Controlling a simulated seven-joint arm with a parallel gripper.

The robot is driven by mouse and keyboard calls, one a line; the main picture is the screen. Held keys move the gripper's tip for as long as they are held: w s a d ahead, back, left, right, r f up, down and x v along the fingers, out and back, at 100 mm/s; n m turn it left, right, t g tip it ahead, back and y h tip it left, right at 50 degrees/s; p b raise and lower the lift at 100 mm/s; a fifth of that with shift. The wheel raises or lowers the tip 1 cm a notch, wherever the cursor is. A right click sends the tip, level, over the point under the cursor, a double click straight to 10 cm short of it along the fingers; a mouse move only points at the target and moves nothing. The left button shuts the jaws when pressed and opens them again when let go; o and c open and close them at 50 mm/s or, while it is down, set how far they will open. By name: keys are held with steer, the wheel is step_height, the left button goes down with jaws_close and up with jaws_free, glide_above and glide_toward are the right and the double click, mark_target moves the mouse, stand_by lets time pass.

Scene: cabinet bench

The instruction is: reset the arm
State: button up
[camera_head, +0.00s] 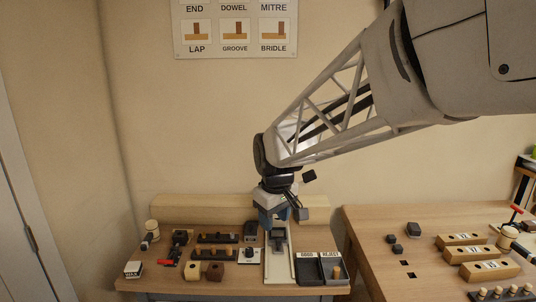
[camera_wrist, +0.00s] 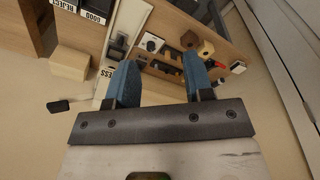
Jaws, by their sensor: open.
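My gripper (camera_head: 270,219) hangs at the end of my arm, above the back part of the small wooden bench (camera_head: 185,286). In the wrist view its two blue fingers (camera_wrist: 161,84) are spread apart with nothing between them. The fingertips partly hide the light-coloured board with a dark fixture (camera_head: 278,262) on the bench. My arm reaches in from the upper right of the head view.
Left of the board stand dark racks (camera_head: 217,238), small blocks (camera_head: 214,271) and a mallet (camera_head: 151,231). A two-part bin labelled GOOD and REJECT (camera_head: 322,270) stands to its right. A second bench (camera_head: 380,231) at right holds long wooden blocks (camera_head: 488,269). A wall lies behind.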

steer(key=s+d+m, duration=0.2)
steer(key=s+d, duration=0.3)
steer(key=s, duration=0.4)
steer(key=s+d+f+m, duration=0.1)
steer(key=s+d+m, duration=0.2)
steer(key=s+d, duration=0.3)
steer(key=s+d+m+t, duration=0.1)
steer(key=s+d+m, duration=0.2)
steer(key=s, duration=0.9)
steer(key=d, duration=0.3)
steer(key=shift+f, duration=0.4)
